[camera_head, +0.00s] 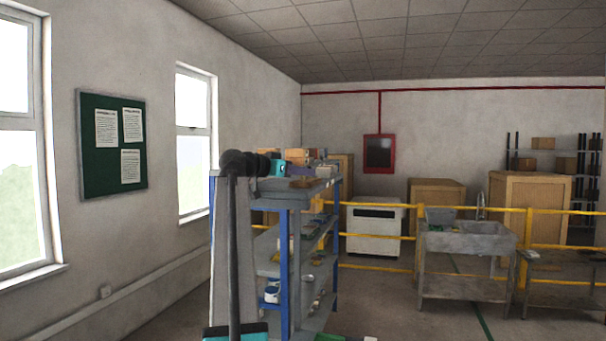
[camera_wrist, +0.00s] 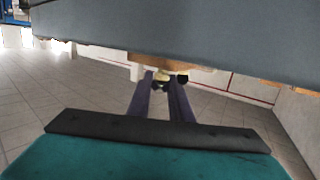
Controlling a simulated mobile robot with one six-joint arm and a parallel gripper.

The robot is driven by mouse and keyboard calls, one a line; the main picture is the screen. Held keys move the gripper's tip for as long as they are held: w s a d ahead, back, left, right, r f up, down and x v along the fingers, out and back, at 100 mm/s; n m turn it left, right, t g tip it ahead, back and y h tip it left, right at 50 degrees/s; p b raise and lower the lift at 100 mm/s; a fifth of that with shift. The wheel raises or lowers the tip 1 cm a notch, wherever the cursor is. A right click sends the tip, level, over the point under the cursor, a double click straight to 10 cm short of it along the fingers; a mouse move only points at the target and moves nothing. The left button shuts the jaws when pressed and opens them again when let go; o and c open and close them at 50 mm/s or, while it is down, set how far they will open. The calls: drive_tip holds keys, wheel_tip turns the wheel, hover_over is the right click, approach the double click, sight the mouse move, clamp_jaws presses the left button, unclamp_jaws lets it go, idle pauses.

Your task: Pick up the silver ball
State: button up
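I cannot make out a silver ball in either view. My gripper (camera_wrist: 161,80) shows two dark purple fingers with a gap between them in the wrist view. Small dark and pale shapes show around the fingertips, too small to identify. I cannot tell whether they touch the fingers. In the head view, my dark arm rises in front of the shelf unit (camera_head: 286,240) and bends over its top, where a teal part of my arm shows among several objects. My fingertips are hidden there.
The shelf unit has blue posts and grey shelves with cans and small items. A wide grey surface (camera_wrist: 190,35) crosses the top of the wrist view, close to my gripper. Behind stand a yellow railing (camera_head: 375,266), a sink (camera_head: 466,243) and wooden crates (camera_head: 530,203).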

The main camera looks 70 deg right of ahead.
drive_tip(key=shift+r, duration=0.1)
clamp_jaws()
drive_tip(key=shift+r+b, duration=1.15)
drive_tip(key=shift+r, duration=0.5)
drive_tip(key=s+a+b, duration=0.2)
drive_tip(key=s+a, duration=0.1)
drive_tip(key=a, duration=0.4)
drive_tip(key=s+a+r+b, duration=0.1)
drive_tip(key=s+a+b, duration=0.2)
drive_tip(key=a, duration=0.4)
drive_tip(key=shift+a+r, duration=0.25)
drive_tip(key=shift+a, duration=0.15)
drive_tip(key=shift+s, duration=0.2)
